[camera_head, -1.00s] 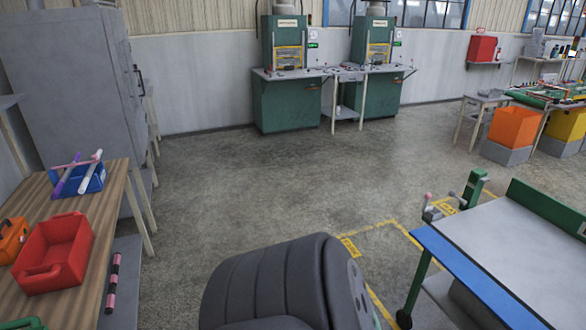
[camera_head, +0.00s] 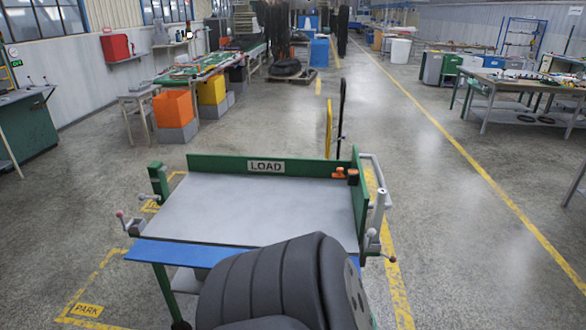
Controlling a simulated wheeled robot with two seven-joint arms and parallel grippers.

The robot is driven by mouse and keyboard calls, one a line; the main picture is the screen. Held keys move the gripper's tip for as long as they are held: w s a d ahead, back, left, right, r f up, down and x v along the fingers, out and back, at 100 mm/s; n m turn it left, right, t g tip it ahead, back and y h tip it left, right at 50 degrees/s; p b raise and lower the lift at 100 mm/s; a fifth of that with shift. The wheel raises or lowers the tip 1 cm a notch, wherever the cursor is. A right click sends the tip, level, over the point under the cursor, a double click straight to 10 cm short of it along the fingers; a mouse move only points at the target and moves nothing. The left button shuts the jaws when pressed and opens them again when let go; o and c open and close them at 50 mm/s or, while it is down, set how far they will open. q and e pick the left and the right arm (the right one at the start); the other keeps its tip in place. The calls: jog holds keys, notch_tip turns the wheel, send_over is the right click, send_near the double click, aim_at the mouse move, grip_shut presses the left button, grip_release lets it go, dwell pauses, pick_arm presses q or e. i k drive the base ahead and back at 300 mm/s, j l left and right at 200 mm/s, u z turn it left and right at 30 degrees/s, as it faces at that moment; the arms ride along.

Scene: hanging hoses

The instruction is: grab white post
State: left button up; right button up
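Neither of my grippers is in view. A thin whitish upright post (camera_head: 378,214) stands at the right side of the cart, with a curved light-grey rail joined near its top. I cannot tell for certain whether this is the task's white post. Nothing is seen holding it.
A cart with a grey top (camera_head: 270,210), blue front edge and green LOAD board (camera_head: 266,167) stands just ahead. Orange (camera_head: 174,108) and yellow (camera_head: 211,90) bins stand back left. A workbench (camera_head: 530,86) stands back right. Open floor lies to the right.

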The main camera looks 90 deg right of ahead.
aim_at(380, 204)
jog(key=z, duration=3.4)
jog(key=i+l+u, duration=0.3)
jog(key=l, duration=0.25)
